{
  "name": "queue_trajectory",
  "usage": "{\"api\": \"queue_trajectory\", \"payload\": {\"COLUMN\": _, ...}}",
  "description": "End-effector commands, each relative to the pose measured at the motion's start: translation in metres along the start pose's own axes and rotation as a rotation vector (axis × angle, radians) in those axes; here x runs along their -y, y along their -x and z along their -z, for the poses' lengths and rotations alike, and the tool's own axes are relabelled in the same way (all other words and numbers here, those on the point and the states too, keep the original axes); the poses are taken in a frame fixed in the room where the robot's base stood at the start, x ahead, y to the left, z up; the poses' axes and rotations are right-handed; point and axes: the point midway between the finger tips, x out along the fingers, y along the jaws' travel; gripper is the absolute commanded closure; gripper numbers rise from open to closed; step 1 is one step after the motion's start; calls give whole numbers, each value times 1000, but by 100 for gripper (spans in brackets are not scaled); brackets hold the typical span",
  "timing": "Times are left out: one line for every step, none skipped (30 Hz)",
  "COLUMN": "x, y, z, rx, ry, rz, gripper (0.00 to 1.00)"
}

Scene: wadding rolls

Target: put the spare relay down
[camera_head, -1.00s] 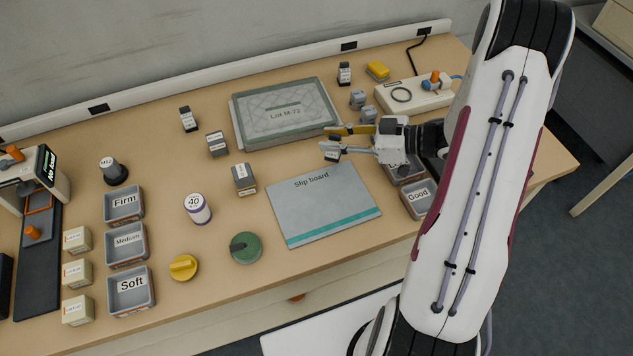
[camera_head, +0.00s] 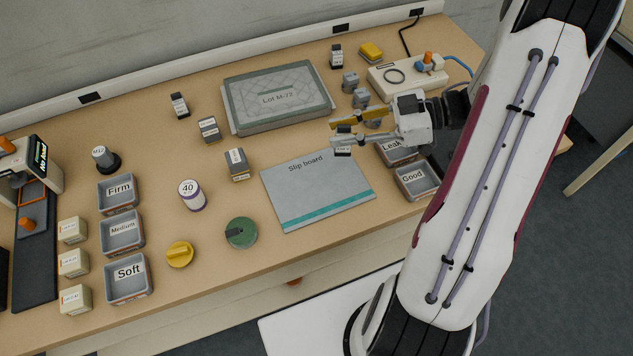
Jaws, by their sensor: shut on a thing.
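My gripper (camera_head: 334,132) reaches in from the right, above the far right corner of the slip board (camera_head: 318,192). It is shut on a small dark block with a white label, which I take as the spare relay (camera_head: 343,150). The block shows at the fingertips, partly hidden by the near finger. Whether its underside touches anything cannot be told. Similar labelled blocks stand at the back left (camera_head: 179,105), left of the lot tray (camera_head: 208,129), left of the slip board (camera_head: 237,164) and at the back (camera_head: 336,57).
The Lot M-72 tray (camera_head: 229,117) lies behind the slip board. The Leak bin (camera_head: 402,158) and Good bin (camera_head: 418,186) stand to its right. Small grey blocks (camera_head: 350,82) stand behind my gripper.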

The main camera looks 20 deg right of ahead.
Motion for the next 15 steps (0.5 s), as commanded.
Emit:
{"api": "queue_trajectory", "payload": {"x": 0, "y": 0, "z": 0, "rx": 0, "ry": 0, "rz": 0, "gripper": 98}}
{"api": "queue_trajectory", "payload": {"x": 0, "y": 0, "z": 0, "rx": 0, "ry": 0, "rz": 0, "gripper": 98}}
{"api": "queue_trajectory", "payload": {"x": 0, "y": 0, "z": 0, "rx": 0, "ry": 0, "rz": 0, "gripper": 98}}
{"api": "queue_trajectory", "payload": {"x": 0, "y": 0, "z": -1, "rx": 0, "ry": 0, "rz": 0, "gripper": 98}}
{"api": "queue_trajectory", "payload": {"x": 0, "y": -1, "z": -1, "rx": 0, "ry": -1, "rz": 0, "gripper": 98}}
{"api": "queue_trajectory", "payload": {"x": 0, "y": -1, "z": -3, "rx": -1, "ry": -1, "rz": 0, "gripper": 98}}
{"api": "queue_trajectory", "payload": {"x": 0, "y": -1, "z": -4, "rx": -1, "ry": -2, "rz": 0, "gripper": 98}}
{"api": "queue_trajectory", "payload": {"x": 0, "y": -2, "z": -6, "rx": -1, "ry": -2, "rz": 0, "gripper": 98}}
{"api": "queue_trajectory", "payload": {"x": 0, "y": -3, "z": -9, "rx": -1, "ry": -3, "rz": 0, "gripper": 98}}
{"api": "queue_trajectory", "payload": {"x": 0, "y": -4, "z": -11, "rx": -1, "ry": -2, "rz": 0, "gripper": 98}}
{"api": "queue_trajectory", "payload": {"x": 0, "y": -4, "z": -14, "rx": -1, "ry": -2, "rz": 0, "gripper": 98}}
{"api": "queue_trajectory", "payload": {"x": 0, "y": -6, "z": -18, "rx": -1, "ry": -3, "rz": 0, "gripper": 98}}
{"api": "queue_trajectory", "payload": {"x": 0, "y": -7, "z": -21, "rx": -1, "ry": -4, "rz": 0, "gripper": 98}}
{"api": "queue_trajectory", "payload": {"x": 0, "y": -8, "z": -25, "rx": -1, "ry": -4, "rz": 0, "gripper": 98}}
{"api": "queue_trajectory", "payload": {"x": 0, "y": -9, "z": -29, "rx": -1, "ry": -3, "rz": 0, "gripper": 98}}
